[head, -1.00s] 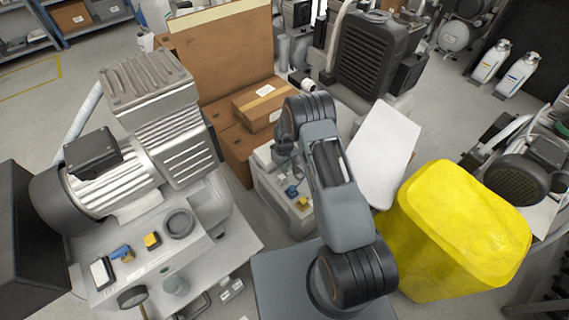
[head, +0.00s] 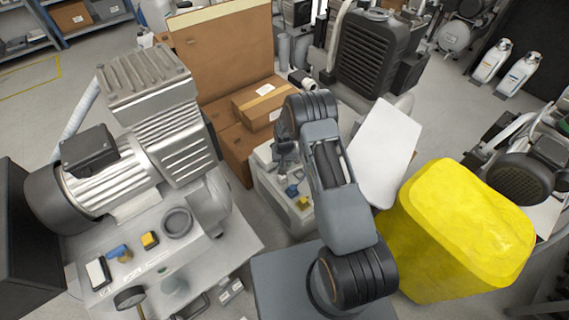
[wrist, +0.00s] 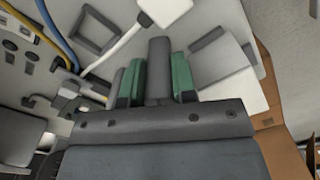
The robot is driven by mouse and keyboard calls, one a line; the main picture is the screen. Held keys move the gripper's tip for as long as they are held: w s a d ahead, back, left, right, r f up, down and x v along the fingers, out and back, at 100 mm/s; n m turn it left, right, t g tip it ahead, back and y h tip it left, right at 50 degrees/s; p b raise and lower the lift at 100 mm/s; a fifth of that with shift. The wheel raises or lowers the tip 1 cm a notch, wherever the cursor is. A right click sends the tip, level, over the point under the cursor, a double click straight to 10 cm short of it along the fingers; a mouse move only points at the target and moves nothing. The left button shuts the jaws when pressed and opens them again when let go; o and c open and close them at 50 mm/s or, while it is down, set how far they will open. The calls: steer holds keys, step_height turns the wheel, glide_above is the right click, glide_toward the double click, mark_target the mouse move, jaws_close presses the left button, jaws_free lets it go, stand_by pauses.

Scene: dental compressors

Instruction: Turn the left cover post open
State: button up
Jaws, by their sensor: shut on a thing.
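The left cover post (wrist: 159,62) is a dark grey upright bar in the middle of the wrist view. My gripper (wrist: 159,80) is shut on it, with a green-padded finger touching or very close on each side. The post's lower part is hidden behind the gripper body. In the head view my gripper (head: 286,158) is low over the pale unit (head: 268,190) in front of the cardboard boxes, and the post cannot be made out there.
Blue and yellow knobs (head: 297,195) sit on the pale unit near my gripper. In the wrist view, blue, yellow and white cables (wrist: 118,50) run at the left. A large compressor (head: 130,150) stands left.

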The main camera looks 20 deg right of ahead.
steer(key=shift+m+b, duration=0.3)
steer(key=shift+m, duration=1.9)
steer(key=o, duration=0.9)
steer(key=shift+w+a, duration=0.1)
